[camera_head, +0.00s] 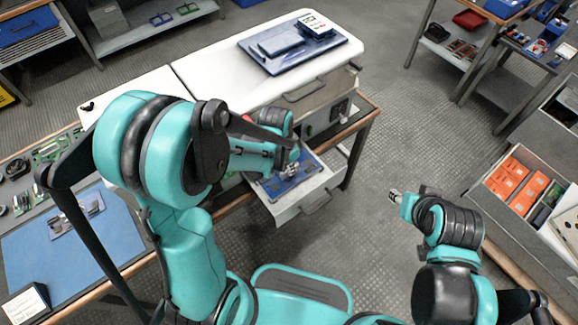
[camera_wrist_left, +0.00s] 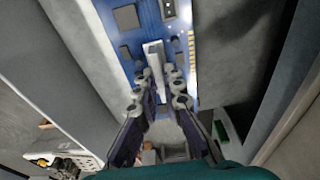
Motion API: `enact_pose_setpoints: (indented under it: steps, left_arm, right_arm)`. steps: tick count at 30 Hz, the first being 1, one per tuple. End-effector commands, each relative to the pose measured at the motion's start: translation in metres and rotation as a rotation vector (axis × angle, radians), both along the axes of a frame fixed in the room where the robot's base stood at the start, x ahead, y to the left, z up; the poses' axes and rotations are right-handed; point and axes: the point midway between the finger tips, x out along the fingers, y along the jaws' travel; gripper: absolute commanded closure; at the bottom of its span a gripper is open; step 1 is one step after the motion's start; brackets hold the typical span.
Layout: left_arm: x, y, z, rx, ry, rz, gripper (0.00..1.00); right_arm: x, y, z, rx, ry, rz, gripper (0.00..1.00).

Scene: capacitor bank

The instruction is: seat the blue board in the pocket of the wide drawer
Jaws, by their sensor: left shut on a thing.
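The blue board (camera_head: 292,186) is at the open drawer (camera_head: 325,187) under the white-topped cabinet, and I cannot tell whether it is in the drawer's pocket or just above it. In the left wrist view the board (camera_wrist_left: 133,38) carries dark chips and a pale upright block (camera_wrist_left: 152,50). My left gripper (camera_head: 290,170) is over the board. In the left wrist view its fingertips (camera_wrist_left: 160,75) are closed at the pale block. The pocket itself is hidden by the board and gripper. My right gripper (camera_head: 396,196) is away to the right over the floor, its finger opening unclear.
A dark blue tray (camera_head: 335,52) with a card sits on the white cabinet top (camera_head: 210,62). A blue mat (camera_head: 60,245) covers the bench at lower left. At right, an open drawer holds orange boxes (camera_head: 515,180). The floor between is clear.

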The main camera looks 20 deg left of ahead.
Motion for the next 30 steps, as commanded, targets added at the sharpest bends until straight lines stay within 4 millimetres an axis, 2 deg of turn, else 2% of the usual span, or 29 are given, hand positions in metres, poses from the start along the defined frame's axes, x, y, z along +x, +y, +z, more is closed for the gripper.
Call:
enact_pose_setpoints:
  steps: [29, 30]
  left_arm:
    - [0.0, 0.0, -0.015, 0.0, 0.0, 0.0, 1.0]
    - [0.0, 0.0, -0.015, 0.0, 0.0, 0.0, 0.89]
  right_arm:
    - [0.0, 0.0, -0.014, 0.0, 0.0, 0.0, 0.6]
    - [0.0, 0.0, -0.014, 0.0, 0.0, 0.0, 0.6]
